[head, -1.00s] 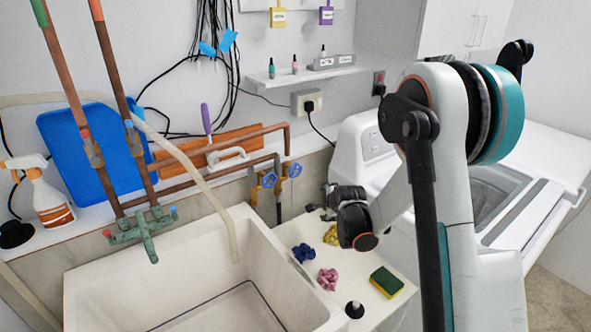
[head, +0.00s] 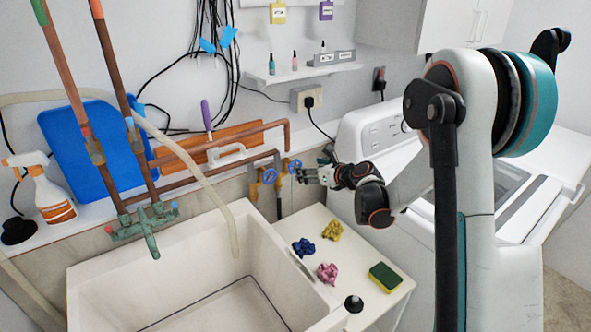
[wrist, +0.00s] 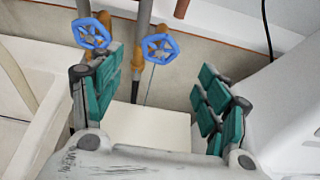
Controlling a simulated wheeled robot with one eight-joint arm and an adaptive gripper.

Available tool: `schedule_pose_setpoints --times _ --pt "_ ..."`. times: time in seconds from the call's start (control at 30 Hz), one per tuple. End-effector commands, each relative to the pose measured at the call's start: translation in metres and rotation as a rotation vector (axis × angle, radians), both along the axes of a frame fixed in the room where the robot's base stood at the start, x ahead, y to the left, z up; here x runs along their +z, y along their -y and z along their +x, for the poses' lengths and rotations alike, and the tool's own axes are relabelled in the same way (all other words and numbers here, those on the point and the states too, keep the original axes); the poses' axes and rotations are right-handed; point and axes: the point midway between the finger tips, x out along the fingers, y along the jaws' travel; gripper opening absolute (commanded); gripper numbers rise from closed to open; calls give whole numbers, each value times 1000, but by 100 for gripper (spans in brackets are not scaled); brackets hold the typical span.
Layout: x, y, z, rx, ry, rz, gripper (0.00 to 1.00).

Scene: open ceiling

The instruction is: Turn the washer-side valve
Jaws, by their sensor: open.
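Two blue handwheel valves sit on brass bodies on the wall pipes. The washer-side valve (head: 294,166) is the right one; in the wrist view its wheel (wrist: 159,48) lies ahead, between and beyond my fingers. The other valve (head: 268,176) is just to its left, and its wheel also shows in the wrist view (wrist: 92,33), beyond the left finger. My gripper (head: 311,175) is just right of the washer-side valve in the head view. In the wrist view my gripper (wrist: 160,98) has its teal-padded fingers wide apart with nothing between them.
A white washer (head: 373,138) stands at the right. A sink (head: 105,275) with a hanging hose (head: 200,180) is at the left. A small white table (head: 325,258) below my gripper holds coloured cloths (head: 327,272) and a sponge (head: 385,277). Copper pipes (head: 230,176) run along the wall.

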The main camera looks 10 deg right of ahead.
Motion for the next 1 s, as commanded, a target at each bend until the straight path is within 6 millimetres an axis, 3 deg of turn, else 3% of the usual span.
schedule_pose_setpoints --times 0.3,0.5,0.93,0.97,1.0 --pt "-27 -23 54 3 0 -3 69" --pt "-35 -32 76 2 1 -2 69" --pt "-38 -35 84 1 0 -3 69" --pt "-38 -35 84 1 0 -3 67" --pt "-38 -36 84 1 0 -3 58"
